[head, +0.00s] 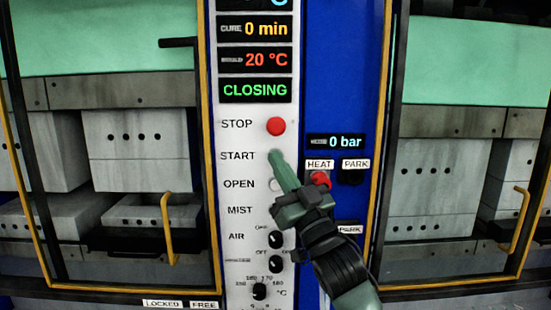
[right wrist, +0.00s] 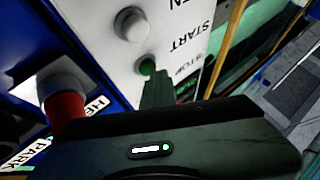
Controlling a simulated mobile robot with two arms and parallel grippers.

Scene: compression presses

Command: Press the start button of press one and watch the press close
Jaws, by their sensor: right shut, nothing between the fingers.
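A white control panel (head: 235,195) stands upright in the middle of the head view. Its green display (head: 255,90) reads CLOSING. My left gripper is out of view.
A red STOP button (head: 276,126) sits just above my fingertips, and the pale OPEN button (head: 274,185) just below. A red HEAT knob (head: 320,179) is close on the right, under a 0 bar display (head: 337,141). Another press (head: 435,170) stands at the right.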

